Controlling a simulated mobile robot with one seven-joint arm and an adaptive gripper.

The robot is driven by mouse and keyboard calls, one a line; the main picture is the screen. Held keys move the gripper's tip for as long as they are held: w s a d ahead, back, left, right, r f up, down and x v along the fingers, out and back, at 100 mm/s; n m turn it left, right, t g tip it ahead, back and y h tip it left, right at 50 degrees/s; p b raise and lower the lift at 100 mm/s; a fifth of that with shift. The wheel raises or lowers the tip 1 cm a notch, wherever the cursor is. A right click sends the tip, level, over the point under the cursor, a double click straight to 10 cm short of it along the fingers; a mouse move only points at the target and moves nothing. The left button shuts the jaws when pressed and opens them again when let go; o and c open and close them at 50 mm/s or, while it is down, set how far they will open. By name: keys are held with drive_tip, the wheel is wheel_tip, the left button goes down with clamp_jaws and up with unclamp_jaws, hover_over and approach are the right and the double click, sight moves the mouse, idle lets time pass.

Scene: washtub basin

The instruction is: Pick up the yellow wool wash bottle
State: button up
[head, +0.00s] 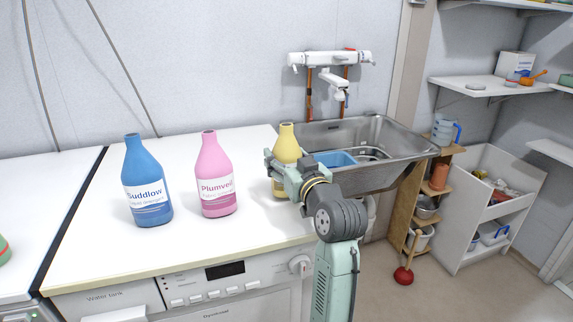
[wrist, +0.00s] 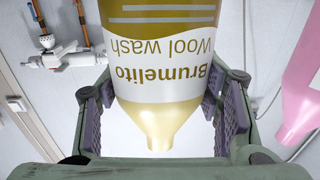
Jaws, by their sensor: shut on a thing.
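The yellow wool wash bottle (head: 287,143) is upright at the right end of the white counter, in front of the sink. Its label reads "Brumelito Wool wash" and appears upside down in the wrist view (wrist: 165,62). My gripper (head: 287,172) is shut around the bottle's body, with one finger pad on each side in the wrist view (wrist: 160,105). The gripper hides much of the bottle's lower part in the head view. I cannot tell whether its base touches the counter.
A pink bottle (head: 215,175) and a blue bottle (head: 147,180) stand on the counter (head: 100,245) to the left. A metal sink (head: 395,172) with a blue tub (head: 335,159) is behind and right, under a wall tap (head: 331,60). The counter's front left is clear.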

wheel_tip(320, 180, up, 2)
drive_tip(key=shift+s+r+b, duration=0.25)
drive_tip(key=shift+r+b, duration=0.05)
drive_tip(key=shift+b, duration=0.05)
drive_tip(key=s+d+r+b, duration=0.1)
drive_tip(key=s+b, duration=0.5)
drive_tip(key=s, duration=0.9)
drive_tip(key=shift+s+r, duration=0.15)
drive_tip(key=shift+s, duration=0.1)
